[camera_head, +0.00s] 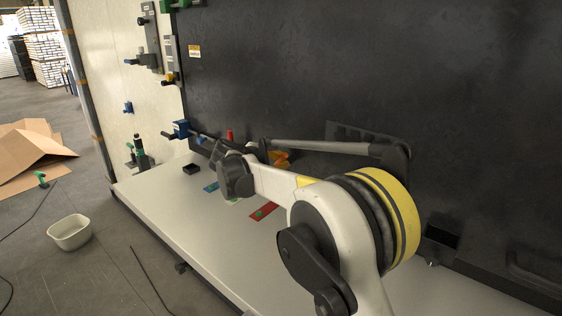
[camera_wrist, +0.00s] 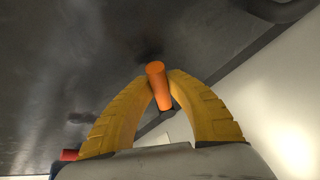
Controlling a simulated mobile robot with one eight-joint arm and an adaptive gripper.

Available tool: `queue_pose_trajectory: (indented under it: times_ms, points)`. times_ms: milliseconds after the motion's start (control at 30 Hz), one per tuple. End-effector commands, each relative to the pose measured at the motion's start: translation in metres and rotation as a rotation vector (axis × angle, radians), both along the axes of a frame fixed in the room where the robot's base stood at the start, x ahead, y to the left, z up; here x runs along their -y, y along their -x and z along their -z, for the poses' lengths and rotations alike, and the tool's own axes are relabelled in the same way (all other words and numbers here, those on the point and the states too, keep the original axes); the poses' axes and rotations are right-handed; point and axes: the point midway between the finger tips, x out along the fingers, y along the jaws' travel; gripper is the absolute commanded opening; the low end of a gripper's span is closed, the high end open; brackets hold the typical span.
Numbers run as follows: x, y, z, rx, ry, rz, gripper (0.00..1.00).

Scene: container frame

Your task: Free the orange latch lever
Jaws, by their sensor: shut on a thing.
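The orange latch lever (camera_wrist: 158,88) shows in the wrist view as a short round orange bar standing out between my fingers. My gripper (camera_wrist: 161,79) has two ribbed yellow fingers, closed around the bar from both sides near its end. In the head view my gripper (camera_head: 280,158) is a small yellow-orange patch near the dark panel, mostly hidden by my arm. I cannot make out the lever itself there.
A dark panel (camera_head: 400,70) rises behind a white ledge (camera_head: 150,186). A red-and-green plate (camera_head: 263,212), a blue plate (camera_head: 211,187) and a black block (camera_head: 191,169) lie on the ledge. A red piece (camera_head: 229,135) stands near my gripper. A white tub (camera_head: 70,232) sits on the floor.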

Motion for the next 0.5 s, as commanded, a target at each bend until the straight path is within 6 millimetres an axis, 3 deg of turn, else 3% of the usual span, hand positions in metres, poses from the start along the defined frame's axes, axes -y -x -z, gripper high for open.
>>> queue_pose_trajectory:
  times_ms: [500]
  points:
    - [-0.019, -0.014, -0.010, -0.266, 0.343, -0.004, 0.00]
